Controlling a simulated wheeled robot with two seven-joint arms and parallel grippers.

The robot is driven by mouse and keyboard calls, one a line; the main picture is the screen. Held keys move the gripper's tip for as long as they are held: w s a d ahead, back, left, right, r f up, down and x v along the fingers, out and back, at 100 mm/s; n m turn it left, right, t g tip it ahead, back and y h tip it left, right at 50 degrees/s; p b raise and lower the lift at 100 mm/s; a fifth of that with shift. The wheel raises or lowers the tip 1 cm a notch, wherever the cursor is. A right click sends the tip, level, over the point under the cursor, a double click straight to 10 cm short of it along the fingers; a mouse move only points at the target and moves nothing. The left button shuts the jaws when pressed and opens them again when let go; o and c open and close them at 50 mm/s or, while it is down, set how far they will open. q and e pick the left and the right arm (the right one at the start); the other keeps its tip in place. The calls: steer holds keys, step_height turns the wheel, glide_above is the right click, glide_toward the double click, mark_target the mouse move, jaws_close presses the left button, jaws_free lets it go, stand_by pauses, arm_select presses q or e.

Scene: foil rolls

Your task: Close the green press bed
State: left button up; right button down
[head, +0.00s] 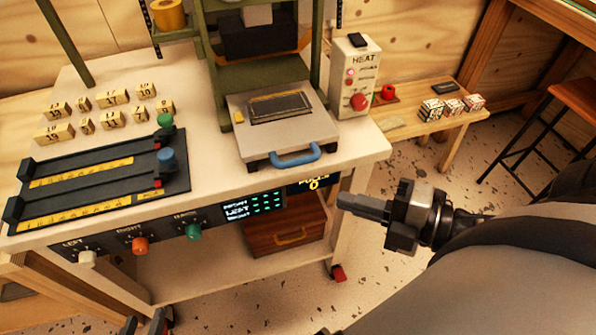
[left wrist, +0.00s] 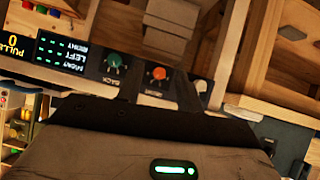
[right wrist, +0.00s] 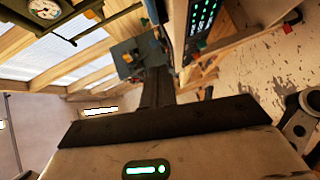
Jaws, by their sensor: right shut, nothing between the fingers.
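The green press (head: 262,72) stands at the back of the cream bench. Its pale bed (head: 235,140) sticks out toward the front, carrying a dark plate (head: 280,107) and a small yellow tag. A blue handle (head: 296,156) is on the bed's front edge. My right gripper (head: 340,200) is shut and empty, in front of and right of the handle, apart from it. It also shows in the right wrist view (right wrist: 156,72). My left gripper (head: 145,324) is at the bottom edge of the head view, low before the bench; its fingers are apart in the left wrist view (left wrist: 158,88).
A heat box (head: 353,78) with a red knob stands right of the press. A black slider rail unit (head: 100,180) and several yellow type blocks (head: 113,97) lie on the left. Knobs and a display (head: 252,206) line the bench front. A side table (head: 440,125) is at right.

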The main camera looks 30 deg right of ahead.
arm_select(q)
steer(key=shift+s+a+p, duration=0.2)
steer(key=shift+s+p, duration=0.1)
steer(key=shift+p, duration=0.65)
arm_select(e)
steer(key=shift+w+a+f, duration=0.35)
steer(key=shift+w+a, duration=0.25)
steer(key=shift+w, duration=1.15)
steer(key=shift+w+a+f, duration=0.4)
steer(key=shift+w+a, duration=0.2)
steer(key=shift+w, duration=1.2)
steer(key=shift+w+a+f, duration=0.35)
steer(key=shift+w+a, duration=0.25)
steer(key=shift+w, duration=1.15)
arm_select(q)
steer(key=shift+r, duration=0.1)
